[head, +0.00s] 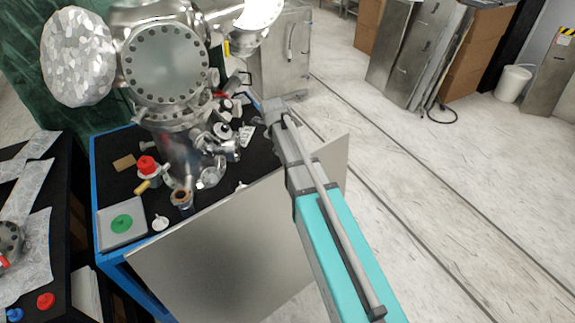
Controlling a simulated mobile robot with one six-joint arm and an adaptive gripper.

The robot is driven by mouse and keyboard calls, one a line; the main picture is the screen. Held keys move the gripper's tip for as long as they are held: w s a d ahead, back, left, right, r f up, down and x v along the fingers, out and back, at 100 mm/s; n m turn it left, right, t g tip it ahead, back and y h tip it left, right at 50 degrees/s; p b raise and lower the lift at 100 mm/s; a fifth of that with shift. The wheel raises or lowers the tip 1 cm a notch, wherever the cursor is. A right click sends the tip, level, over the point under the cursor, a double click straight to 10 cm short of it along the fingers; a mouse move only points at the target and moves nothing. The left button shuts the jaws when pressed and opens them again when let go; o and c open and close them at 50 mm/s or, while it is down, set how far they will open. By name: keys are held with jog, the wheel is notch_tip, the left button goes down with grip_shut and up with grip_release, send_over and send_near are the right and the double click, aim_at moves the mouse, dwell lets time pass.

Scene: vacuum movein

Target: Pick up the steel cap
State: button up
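My gripper (254,103) is at the far end of my teal and grey arm, over the right side of the black-topped table (123,185). It is small and seen from behind, so I cannot tell whether its fingers are open or hold anything. Several small metal parts lie on the table left of it. A shiny round piece (210,178) lies near the middle, and a pale round piece (160,223) lies by the front edge. I cannot tell for sure which part is the steel cap.
A large steel vacuum chamber (165,65) stands on the table. A red-topped part (147,165), a ring-shaped fitting (182,198) and a grey plate with a green disc (122,224) crowd the front left. A metal panel (230,250) covers the table's front.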

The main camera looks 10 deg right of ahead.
jog(key=shift+f, duration=0.1)
jog(key=b+x, duration=0.8)
jog(key=shift+f, duration=0.25)
dwell(0.4)
jog(key=shift+w+f, duration=0.1)
jog(key=shift+b+x, duration=2.5)
jog(key=shift+b, duration=0.1)
jog(key=shift+a, duration=0.1)
jog(key=c, duration=1.2)
jog(key=shift+r, duration=0.25)
